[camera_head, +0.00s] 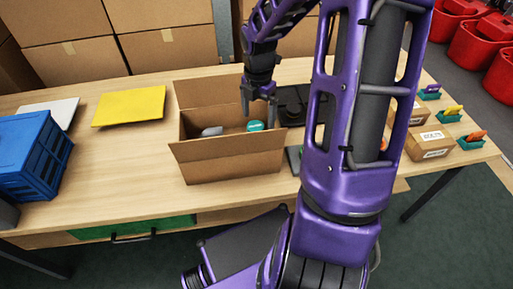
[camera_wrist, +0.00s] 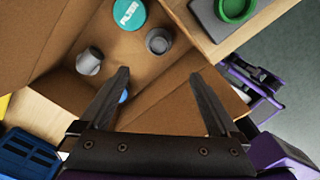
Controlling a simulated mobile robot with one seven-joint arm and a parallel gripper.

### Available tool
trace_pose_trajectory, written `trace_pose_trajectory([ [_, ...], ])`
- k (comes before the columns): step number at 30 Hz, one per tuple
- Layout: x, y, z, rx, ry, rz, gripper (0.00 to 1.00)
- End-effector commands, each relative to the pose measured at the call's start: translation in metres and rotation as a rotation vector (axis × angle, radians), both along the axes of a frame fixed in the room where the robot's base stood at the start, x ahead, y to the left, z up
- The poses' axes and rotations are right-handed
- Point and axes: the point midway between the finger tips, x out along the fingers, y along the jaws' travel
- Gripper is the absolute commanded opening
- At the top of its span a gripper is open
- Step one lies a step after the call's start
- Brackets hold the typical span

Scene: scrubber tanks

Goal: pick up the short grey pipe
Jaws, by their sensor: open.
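An open cardboard box (camera_head: 225,165) stands on the table. In the wrist view, a grey pipe-like piece (camera_wrist: 89,61) with a wider end is inside the box (camera_wrist: 60,60) at the left. A second, smaller round grey piece (camera_wrist: 158,40) is near the box's edge. I cannot tell for sure which is the short grey pipe. The head view shows one grey piece (camera_head: 212,131) in the box. My gripper (camera_head: 258,108) is above the box's right part, pointing down. In the wrist view my gripper (camera_wrist: 160,74) is open, with nothing between its fingers.
A teal round-topped item (camera_wrist: 130,14) and a small blue item (camera_wrist: 123,96) are also in the box. A blue crate (camera_head: 30,155) and yellow sheet (camera_head: 129,106) lie left. Small cartons (camera_head: 430,141) and coloured trays stand right. The box walls and flaps surround the pieces.

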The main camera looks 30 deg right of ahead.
Motion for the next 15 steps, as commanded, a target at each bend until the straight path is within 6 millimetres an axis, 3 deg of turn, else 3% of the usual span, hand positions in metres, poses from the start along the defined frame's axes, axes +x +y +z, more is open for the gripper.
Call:
trace_pose_trajectory([
  [9,-0.001,0.001,-0.073,0.001,0.005,0.001,0.97],
  [15,0.0,0.0,-0.105,0.0,0.003,0.0,0.97],
])
